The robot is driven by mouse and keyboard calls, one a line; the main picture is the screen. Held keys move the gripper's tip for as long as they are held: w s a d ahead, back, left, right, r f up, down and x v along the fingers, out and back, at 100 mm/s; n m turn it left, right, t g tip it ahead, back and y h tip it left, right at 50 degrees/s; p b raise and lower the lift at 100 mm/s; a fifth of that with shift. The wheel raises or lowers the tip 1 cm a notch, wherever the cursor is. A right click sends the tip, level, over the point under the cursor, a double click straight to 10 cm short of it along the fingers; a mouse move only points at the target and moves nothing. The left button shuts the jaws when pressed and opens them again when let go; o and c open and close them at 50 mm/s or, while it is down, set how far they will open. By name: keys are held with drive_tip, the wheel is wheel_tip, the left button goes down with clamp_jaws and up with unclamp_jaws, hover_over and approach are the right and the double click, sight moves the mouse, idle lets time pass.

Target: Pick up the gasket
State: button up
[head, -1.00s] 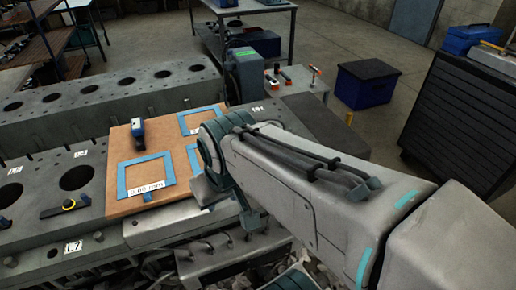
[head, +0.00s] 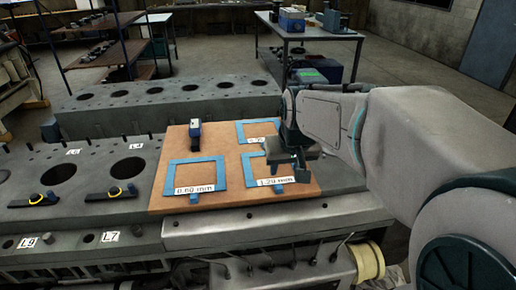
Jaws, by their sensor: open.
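Three flat blue square frames, which look like gaskets, lie on a tan board (head: 228,196). The left gasket (head: 168,178) carries a label reading 0.60 mm. The front right gasket (head: 250,172) carries a label reading 1.20 mm, and its right side is partly covered by my gripper. The back right gasket (head: 241,131) has a label that I cannot read fully, partly hidden by my arm. My gripper (head: 297,168) is open and empty, above the right part of the board. I cannot tell its exact height over the front right gasket.
A blue and black tool (head: 195,131) stands at the board's back left. Dark clamps with yellow rings (head: 117,196) lie on the grey engine block (head: 80,170) to the left. A yellow spool (head: 367,262) is at the front right. A table (head: 310,31) stands behind.

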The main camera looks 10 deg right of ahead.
approach(279, 186)
wheel_tip(279, 186, down, 3)
drive_tip(key=shift+w+r+p+x, duration=0.1)
drive_tip(key=shift+w+p+x, duration=0.1)
drive_tip(key=shift+x, duration=0.75)
drive_tip(key=shift+w+r+p+x, duration=0.1)
drive_tip(key=shift+w+p+x, duration=0.1)
drive_tip(key=shift+x, duration=0.75)
drive_tip(key=shift+w+r+p+x, duration=0.1)
drive_tip(key=shift+w+x, duration=0.1)
drive_tip(key=shift+x, duration=0.8)
drive_tip(key=shift+s, duration=0.1)
clamp_jaws()
